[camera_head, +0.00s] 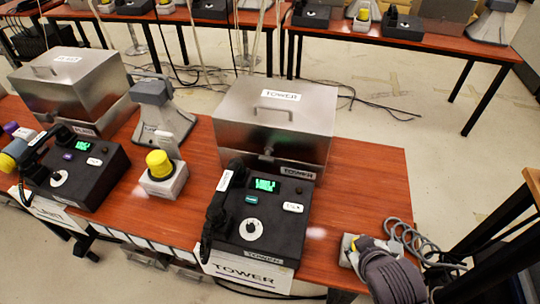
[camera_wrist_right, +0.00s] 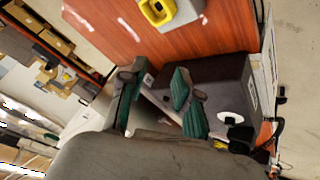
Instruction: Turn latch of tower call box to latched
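The tower call box is a brushed metal box (camera_head: 300,112) with a lid handle and a TOWER label, standing on the red-brown table in the head view. Its lid looks closed. A small metal latch (camera_head: 268,152) shows at its front face; its turn angle is too small to read. My right gripper (camera_wrist_right: 160,100) shows in the right wrist view with its teal-padded fingers apart and nothing seen between them. It is over or near a dark console. I cannot tell its distance to the latch. My left gripper is not in view.
A black TOWER phone console (camera_head: 262,222) stands before the box. A yellow-topped button (camera_head: 160,165) and a second metal box (camera_head: 68,88) are to the left. A dark grey shape (camera_head: 392,276) and coiled cord (camera_head: 412,240) lie at lower right. The table right of the box is clear.

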